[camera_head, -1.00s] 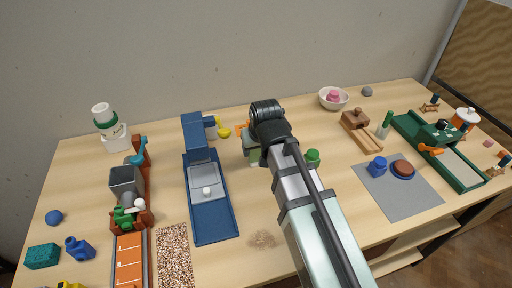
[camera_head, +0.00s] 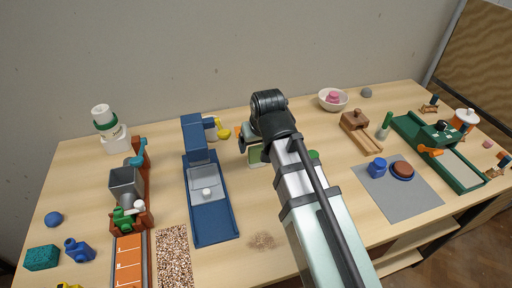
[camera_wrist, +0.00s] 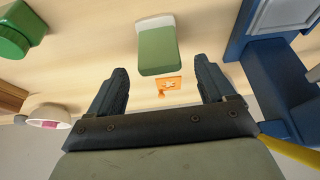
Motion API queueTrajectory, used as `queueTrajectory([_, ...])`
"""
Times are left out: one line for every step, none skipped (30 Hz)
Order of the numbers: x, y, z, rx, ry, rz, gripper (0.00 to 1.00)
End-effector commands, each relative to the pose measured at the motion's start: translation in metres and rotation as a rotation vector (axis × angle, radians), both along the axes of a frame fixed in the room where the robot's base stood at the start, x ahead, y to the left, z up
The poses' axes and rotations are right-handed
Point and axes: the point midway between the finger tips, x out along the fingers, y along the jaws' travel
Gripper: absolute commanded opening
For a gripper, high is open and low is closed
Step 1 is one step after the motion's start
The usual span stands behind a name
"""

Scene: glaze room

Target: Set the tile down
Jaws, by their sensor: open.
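A small orange piece with a pale star mark (camera_wrist: 168,86) shows between the fingers, farther off. In the head view my arm hides most of the gripper; the green and white block (camera_head: 255,156) shows partly beside it. A pale square plate (camera_head: 203,177) with a white knob sits in a blue device (camera_head: 211,220). I cannot tell which piece is the tile.
A grey mat (camera_head: 405,205) with a blue piece and a brown disc lies to the right. A white bowl (camera_head: 333,105) stands at the back.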

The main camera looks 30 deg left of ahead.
Motion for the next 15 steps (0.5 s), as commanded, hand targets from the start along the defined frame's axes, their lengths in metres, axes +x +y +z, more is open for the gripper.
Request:
queueTrajectory([-0.002, -0.002, 0.008, 0.002, -0.002, 0.0, 0.83])
queueTrajectory([-0.003, -0.003, 0.011, 0.001, -0.001, 0.0, 0.83])
queueTrajectory([-0.005, -0.005, 0.017, 0.001, -0.001, 0.0, 0.83])
queueTrajectory([-0.006, -0.006, 0.021, 0.002, -0.002, 0.0, 0.83])
queueTrajectory([-0.007, -0.007, 0.025, 0.002, -0.002, 0.0, 0.83])
queueTrajectory([-0.009, -0.009, 0.029, 0.001, -0.001, 0.0, 0.83])
queueTrajectory([-0.01, -0.01, 0.033, 0.001, -0.001, 0.0, 0.83])
queueTrajectory([-0.011, -0.011, 0.037, 0.002, -0.002, 0.0, 0.83])
queueTrajectory([-0.012, -0.012, 0.042, 0.002, -0.002, 0.0, 0.83])
queueTrajectory([-0.013, -0.013, 0.045, 0.001, -0.001, 0.0, 0.83])
queueTrajectory([-0.014, -0.014, 0.048, 0.001, -0.001, 0.0, 0.83])
queueTrajectory([-0.015, -0.015, 0.053, 0.001, -0.001, 0.0, 0.83])
queueTrajectory([-0.016, -0.016, 0.056, 0.001, -0.001, 0.0, 0.83])
queueTrajectory([-0.017, -0.017, 0.058, 0.001, -0.001, 0.0, 0.83])
queueTrajectory([-0.018, -0.018, 0.061, 0.001, -0.001, 0.0, 0.83])
